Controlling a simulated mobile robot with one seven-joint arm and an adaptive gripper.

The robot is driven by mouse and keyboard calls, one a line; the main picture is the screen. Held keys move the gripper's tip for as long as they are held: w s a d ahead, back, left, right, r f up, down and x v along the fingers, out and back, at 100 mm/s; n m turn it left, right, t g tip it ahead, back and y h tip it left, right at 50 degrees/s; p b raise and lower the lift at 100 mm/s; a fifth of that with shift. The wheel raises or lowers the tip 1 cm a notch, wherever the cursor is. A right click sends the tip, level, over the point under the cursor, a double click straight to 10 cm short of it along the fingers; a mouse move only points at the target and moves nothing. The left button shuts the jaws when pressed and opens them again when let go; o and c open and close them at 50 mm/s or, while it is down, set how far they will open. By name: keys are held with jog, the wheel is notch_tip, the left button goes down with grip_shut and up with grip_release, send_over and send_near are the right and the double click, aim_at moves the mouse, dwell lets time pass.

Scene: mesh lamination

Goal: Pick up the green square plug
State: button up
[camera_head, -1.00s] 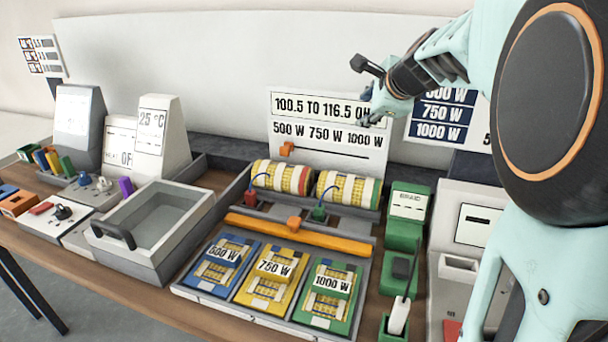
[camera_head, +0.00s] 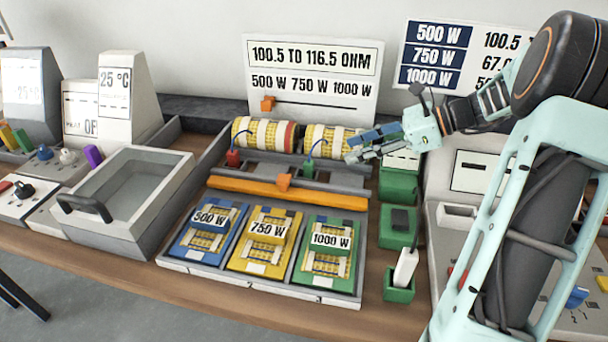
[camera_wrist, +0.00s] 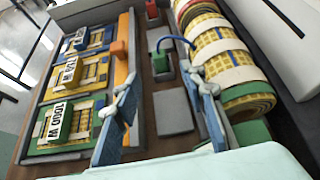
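The green square plug (camera_head: 308,168) stands in a small grey socket below the right yellow mesh roll (camera_head: 332,140), with a blue wire running up to the roll. It also shows in the wrist view (camera_wrist: 160,63), ahead and between the fingertips. My gripper (camera_head: 352,148) is at the right end of the rolls, to the right of and above the plug. In the wrist view my gripper (camera_wrist: 160,88) is open, its two blue-padded fingers apart with nothing between them. A red plug (camera_head: 233,157) with its own wire stands farther left.
An orange bar (camera_head: 290,191) lies in front of the plugs. Blue, yellow and green wattage panels (camera_head: 265,241) lie before it. A sign board (camera_head: 312,75) stands behind the rolls. Green boxes (camera_head: 398,225) stand to the right, a grey basin (camera_head: 135,190) to the left.

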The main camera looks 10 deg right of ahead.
aim_at(311, 162)
jog(key=shift+w+a+f, duration=0.1)
jog(key=shift+a+f, duration=0.1)
jog(key=shift+f, duration=0.4)
jog(key=b+x, duration=0.1)
jog(key=x, duration=0.3)
jog(key=shift+a+f, duration=0.1)
jog(key=shift+a, duration=0.25)
jog(key=x, duration=0.2)
jog(key=b+x, duration=0.1)
jog(key=x, duration=0.2)
jog(key=shift+w+a, duration=0.2)
jog(key=shift+a, duration=0.3)
grip_shut()
